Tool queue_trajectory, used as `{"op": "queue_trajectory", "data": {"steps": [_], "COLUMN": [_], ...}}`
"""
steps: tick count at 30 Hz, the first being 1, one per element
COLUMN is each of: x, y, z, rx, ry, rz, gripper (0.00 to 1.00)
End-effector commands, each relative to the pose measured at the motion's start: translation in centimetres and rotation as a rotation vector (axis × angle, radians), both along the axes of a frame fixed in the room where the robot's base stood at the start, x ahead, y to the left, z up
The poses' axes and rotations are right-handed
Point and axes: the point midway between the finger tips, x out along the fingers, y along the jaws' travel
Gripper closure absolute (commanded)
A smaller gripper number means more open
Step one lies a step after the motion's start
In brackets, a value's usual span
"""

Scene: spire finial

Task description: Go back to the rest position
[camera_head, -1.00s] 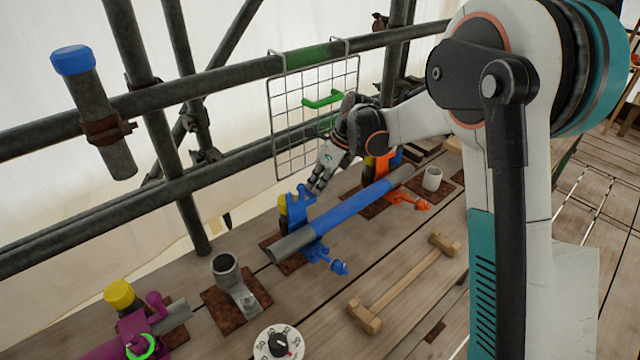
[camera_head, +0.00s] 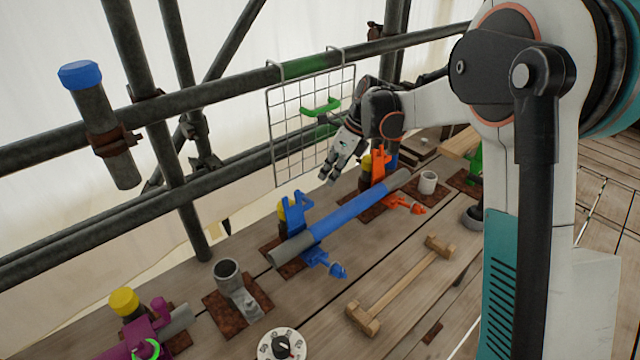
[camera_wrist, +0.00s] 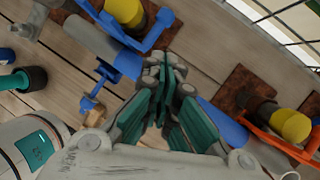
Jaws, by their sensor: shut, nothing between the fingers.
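My gripper (camera_head: 331,179) is shut and empty. In the head view it hangs above the planks, in front of the wire grid and behind the long tube with a blue middle (camera_head: 345,213). In the wrist view my gripper (camera_wrist: 166,75) shows its green finger pads together, over the same tube (camera_wrist: 222,124). The tube lies in a blue clamp (camera_head: 297,222) and an orange clamp (camera_head: 384,178). My gripper looks apart from both in the head view, though the exact gap is hard to tell.
A wire grid (camera_head: 283,145) with a green handle hangs from the scaffold rail (camera_head: 215,82) behind. A wooden mallet-like bar (camera_head: 402,287), a grey pipe socket (camera_head: 231,283), a numbered dial (camera_head: 281,346) and a white cup (camera_head: 428,182) stand on the planks. A blue-capped tube (camera_head: 103,135) is clamped at left.

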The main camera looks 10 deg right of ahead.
Motion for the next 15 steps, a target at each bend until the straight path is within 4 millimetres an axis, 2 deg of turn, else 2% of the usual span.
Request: {"op": "queue_trajectory", "data": {"steps": [1, 6, 12, 15], "x": [0.1, 0.2, 0.3, -0.3], "y": [-0.4, -1.2, -1.7, -1.9], "z": [1.3, 3.9, 5.5, 6.1], "rx": [0.000, 0.000, -0.001, -0.010], "ry": [0.000, 0.000, -0.002, -0.023], "rz": [-0.001, -0.001, 0.002, 0.031], "gripper": [1.00, 1.00, 1.00, 1.00]}}
